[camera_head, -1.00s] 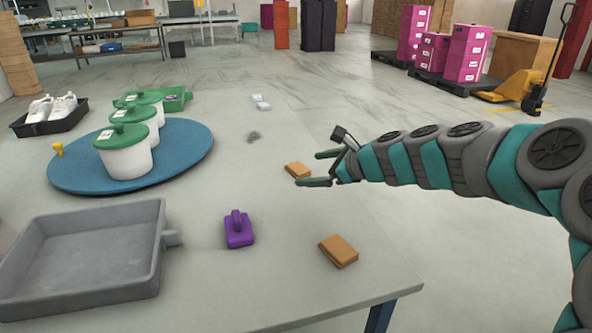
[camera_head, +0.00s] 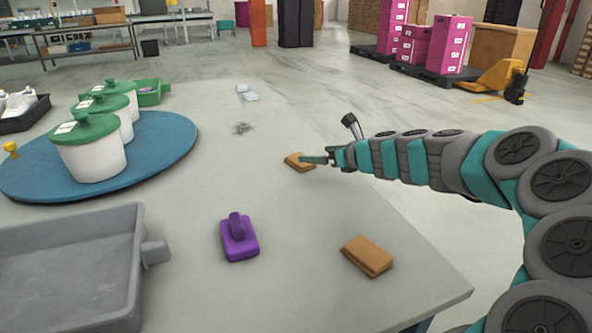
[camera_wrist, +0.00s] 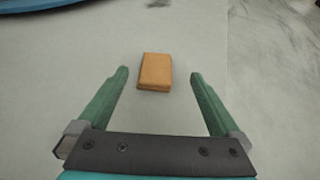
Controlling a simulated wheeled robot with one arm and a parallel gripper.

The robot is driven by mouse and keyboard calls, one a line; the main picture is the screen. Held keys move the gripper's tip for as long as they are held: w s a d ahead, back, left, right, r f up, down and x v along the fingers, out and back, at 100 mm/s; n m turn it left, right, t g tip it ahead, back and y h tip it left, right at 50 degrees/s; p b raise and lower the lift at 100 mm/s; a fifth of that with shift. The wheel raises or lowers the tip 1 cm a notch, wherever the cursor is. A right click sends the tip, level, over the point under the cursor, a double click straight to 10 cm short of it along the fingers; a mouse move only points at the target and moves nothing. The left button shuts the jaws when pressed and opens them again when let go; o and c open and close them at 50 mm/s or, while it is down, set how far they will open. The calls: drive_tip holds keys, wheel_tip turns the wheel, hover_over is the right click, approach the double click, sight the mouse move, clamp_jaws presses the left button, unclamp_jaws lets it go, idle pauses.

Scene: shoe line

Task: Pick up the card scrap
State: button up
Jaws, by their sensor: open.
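Two flat, brown, card-like pieces lie on the grey table in the head view. One piece (camera_head: 299,162) is at the tips of my gripper (camera_head: 314,159), and the other piece (camera_head: 367,256) lies nearer the front right edge. Either could be the card scrap. In the wrist view the first piece (camera_wrist: 155,71) lies ahead, in line with the gap between the green fingertips of my gripper (camera_wrist: 159,74). The jaws are wide open and empty, with room on both sides of the piece. Whether the fingers are down at its height is hard to tell.
A purple handled block (camera_head: 239,238) and a grey tray (camera_head: 70,300) are nearer the front. A blue round board (camera_head: 170,150) bears white tubs with green lids (camera_head: 95,155). Grey debris (camera_head: 243,128) and small pale pieces (camera_head: 248,96) lie farther back. The table's right edge is close.

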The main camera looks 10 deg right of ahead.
sight(292, 160)
drive_tip(key=shift+w+a+f+b, duration=0.1)
drive_tip(key=shift+w+f+b, duration=0.1)
drive_tip(key=shift+f, duration=0.2)
drive_tip(key=shift+w+a+f+b, duration=0.1)
drive_tip(key=shift+f+b, duration=0.1)
drive_tip(key=shift+f, duration=0.2)
drive_tip(key=shift+x, duration=1.05)
drive_tip(key=b+x, duration=0.1)
drive_tip(key=x, duration=0.3)
drive_tip(key=shift+w+a+f, duration=0.2)
drive_tip(key=shift+a, duration=0.15)
drive_tip(key=shift+w+a, duration=0.1)
drive_tip(key=shift+w, duration=0.2)
drive_tip(key=c, duration=1.3)
